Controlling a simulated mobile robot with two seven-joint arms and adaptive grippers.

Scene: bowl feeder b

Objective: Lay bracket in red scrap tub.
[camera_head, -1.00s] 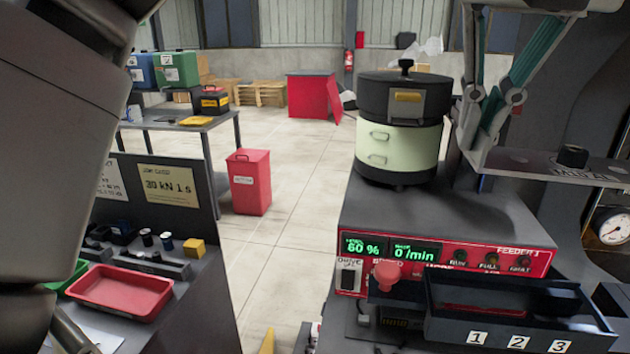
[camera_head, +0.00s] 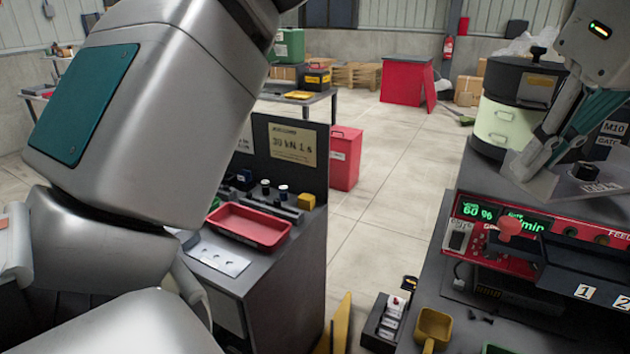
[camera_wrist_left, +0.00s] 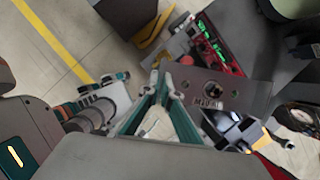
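The bracket (camera_head: 560,188) is a flat grey plate with a dark round boss, at the right of the head view. My left gripper (camera_head: 532,165) has its teal fingers closed on the plate's left end, holding it beside the feeder bowl. In the left wrist view, the fingertips (camera_wrist_left: 165,82) meet at the end of the bracket (camera_wrist_left: 225,90), and the plate shows holes and lettering. The red scrap tub (camera_head: 250,225) is a shallow, empty tray on the dark bench left of centre.
A taller red bin (camera_head: 345,158) stands on the floor behind the bench. The feeder bowl (camera_head: 518,105) and its red control panel (camera_head: 500,213) stand at the right. A yellow scoop (camera_head: 433,327) lies in front. A floor gap separates bench and feeder; my left arm crosses the upper left.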

